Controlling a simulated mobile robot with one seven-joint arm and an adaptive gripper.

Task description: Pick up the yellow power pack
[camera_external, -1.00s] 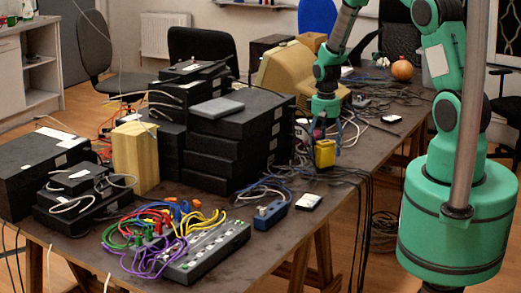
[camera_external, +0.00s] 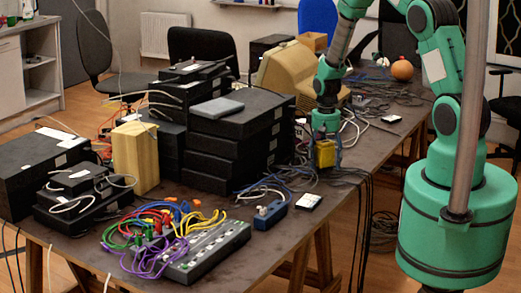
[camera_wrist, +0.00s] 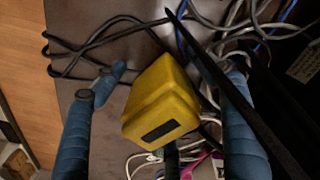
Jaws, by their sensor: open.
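The yellow power pack (camera_external: 325,154) stands on the table near its right edge, among cables. It also shows in the wrist view (camera_wrist: 162,97), with a dark label on its near face. My gripper (camera_external: 326,146) is lowered over it from above. In the wrist view my gripper (camera_wrist: 172,72) is open, with one blue-wrapped finger on each side of the pack. A gap shows between the left finger and the pack; the right finger is close to it, and I cannot tell if it touches. The fingers partly cover the pack in the external view.
Stacked black boxes (camera_external: 232,140) stand just left of my gripper. Dark cables (camera_wrist: 90,48) lie around the pack, and a black one crosses near the right finger.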

